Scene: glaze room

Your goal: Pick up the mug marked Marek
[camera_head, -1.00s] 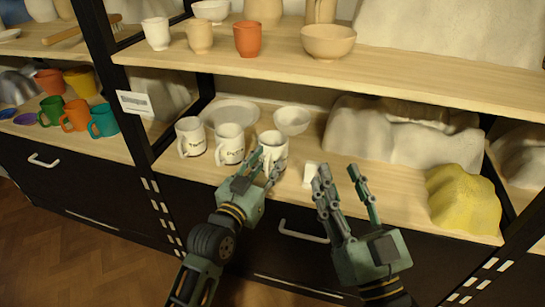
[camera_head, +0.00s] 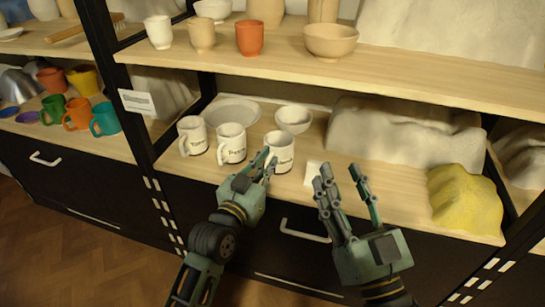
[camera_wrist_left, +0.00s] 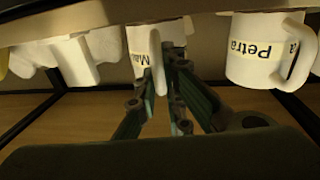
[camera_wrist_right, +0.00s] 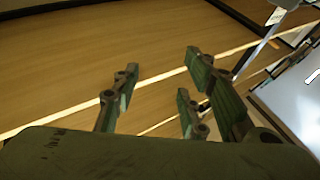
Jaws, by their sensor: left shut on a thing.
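The mug marked Marek (camera_head: 281,152) is white with dark lettering and stands upright near the shelf's front edge, rightmost of three similar mugs. In the left wrist view, which is upside down, it (camera_wrist_left: 142,48) shows the letters "Ma" with its handle towards me. My left gripper (camera_head: 263,164) is at the mug's handle side, its fingers (camera_wrist_left: 167,70) shut on the handle. The mug marked Petra (camera_wrist_left: 262,50) stands beside it; in the head view it is the middle mug (camera_head: 231,144). My right gripper (camera_head: 341,183) is open and empty in front of the shelf.
Another white mug (camera_head: 193,136) stands at the left. A plate (camera_head: 232,112) and white bowl (camera_head: 294,119) are behind. A yellow lump (camera_head: 464,200) sits further right. An upper shelf (camera_head: 240,65) overhangs.

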